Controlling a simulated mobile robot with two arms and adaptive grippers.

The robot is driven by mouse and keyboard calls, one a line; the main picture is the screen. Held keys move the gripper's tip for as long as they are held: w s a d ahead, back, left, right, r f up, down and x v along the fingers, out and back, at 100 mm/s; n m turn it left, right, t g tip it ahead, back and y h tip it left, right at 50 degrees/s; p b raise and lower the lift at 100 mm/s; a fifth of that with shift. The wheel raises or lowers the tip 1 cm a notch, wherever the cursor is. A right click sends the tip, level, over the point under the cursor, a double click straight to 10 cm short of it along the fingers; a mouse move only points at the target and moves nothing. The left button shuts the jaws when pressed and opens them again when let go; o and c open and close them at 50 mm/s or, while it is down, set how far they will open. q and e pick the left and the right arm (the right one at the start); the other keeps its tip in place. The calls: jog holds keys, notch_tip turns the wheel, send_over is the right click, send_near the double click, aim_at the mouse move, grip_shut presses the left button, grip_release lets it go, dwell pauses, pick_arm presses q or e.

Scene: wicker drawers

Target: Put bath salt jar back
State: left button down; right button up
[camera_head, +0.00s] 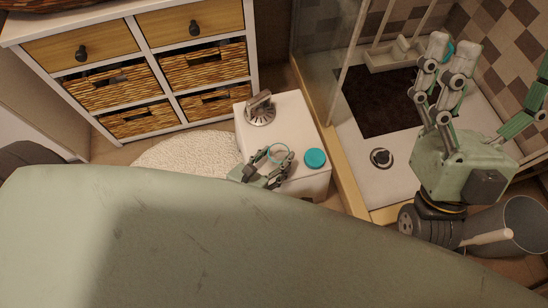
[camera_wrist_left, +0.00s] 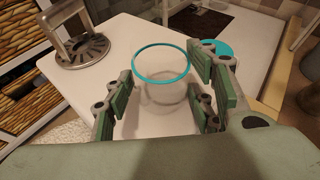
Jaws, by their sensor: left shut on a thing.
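The bath salt jar is a clear open glass (camera_head: 278,163) with a teal rim. It is upright at the white stand, and I cannot tell whether its base touches the top. My left gripper (camera_head: 268,160) is shut around it. In the left wrist view the jar (camera_wrist_left: 162,92) sits between the green-padded fingers (camera_wrist_left: 160,100). A round teal lid (camera_head: 315,158) lies on the stand to the right of the jar, and it shows partly behind a finger in the left wrist view (camera_wrist_left: 217,47). My right gripper (camera_head: 490,75) is open and empty at the upper right.
The white stand (camera_head: 290,108) also carries a metal holder (camera_head: 260,108) at its back left. Drawers with wicker baskets (camera_head: 205,63) stand at the left, beside a pale round rug (camera_head: 185,150). A shower tray (camera_head: 355,155) and a grey bin (camera_head: 520,225) are at the right.

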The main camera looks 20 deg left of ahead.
pick_arm(q)
jog(key=c, duration=0.8)
grip_release()
jog(key=shift+o, duration=0.2)
jog(key=shift+r, duration=0.1)
